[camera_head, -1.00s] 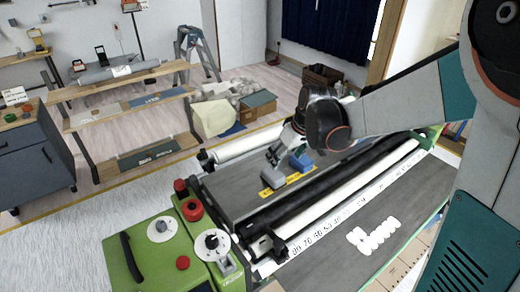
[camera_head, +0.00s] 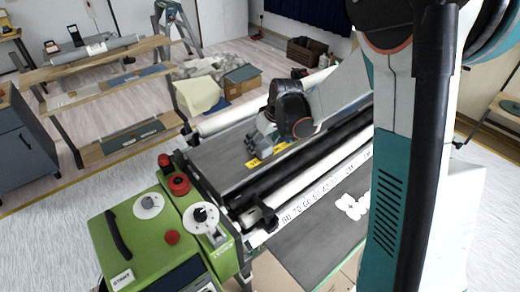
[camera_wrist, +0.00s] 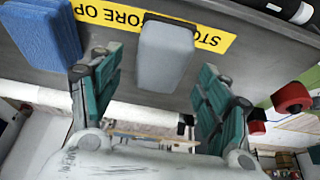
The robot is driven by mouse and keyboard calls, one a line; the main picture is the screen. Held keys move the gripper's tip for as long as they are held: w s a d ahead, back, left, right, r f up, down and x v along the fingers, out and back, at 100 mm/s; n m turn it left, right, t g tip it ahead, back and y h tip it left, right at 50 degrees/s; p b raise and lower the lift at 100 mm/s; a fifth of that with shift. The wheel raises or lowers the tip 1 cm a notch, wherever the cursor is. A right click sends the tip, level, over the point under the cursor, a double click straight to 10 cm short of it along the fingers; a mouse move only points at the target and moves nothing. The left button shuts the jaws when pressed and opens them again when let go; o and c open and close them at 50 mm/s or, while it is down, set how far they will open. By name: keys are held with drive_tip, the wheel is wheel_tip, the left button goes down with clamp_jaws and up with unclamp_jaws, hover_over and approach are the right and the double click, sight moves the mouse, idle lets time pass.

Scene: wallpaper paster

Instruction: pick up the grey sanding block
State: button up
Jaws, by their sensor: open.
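The grey sanding block (camera_wrist: 166,58) lies on the dark bed of the pasting machine, over a yellow strip with black lettering (camera_wrist: 110,17). In the wrist view it sits just beyond and between the fingertips of my gripper (camera_wrist: 154,75), with a gap on each side. The gripper is open and holds nothing. A blue block (camera_wrist: 40,35) lies to the left of the grey block, just outside the left finger. In the head view my gripper (camera_head: 257,150) is low over the machine bed, and my arm hides most of what is around it; I cannot make out the grey block clearly there.
The green machine housing (camera_head: 150,235) with red knobs stands at the front left. White and black rollers (camera_head: 310,185) run along the bed. A red knob (camera_wrist: 291,97) is right of the gripper in the wrist view. A wooden shelf (camera_head: 115,65) stands behind.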

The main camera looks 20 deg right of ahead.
drive_tip(key=x, duration=0.3)
drive_tip(key=shift+b, duration=0.3)
drive_tip(key=c, duration=1.2)
drive_tip(key=shift+r, duration=0.15)
wheel_tip(320, 180, up, 20)
drive_tip(key=p, duration=0.5)
drive_tip(key=o, duration=0.6)
drive_tip(key=c, duration=0.6)
drive_tip(key=shift+f, duration=0.2)
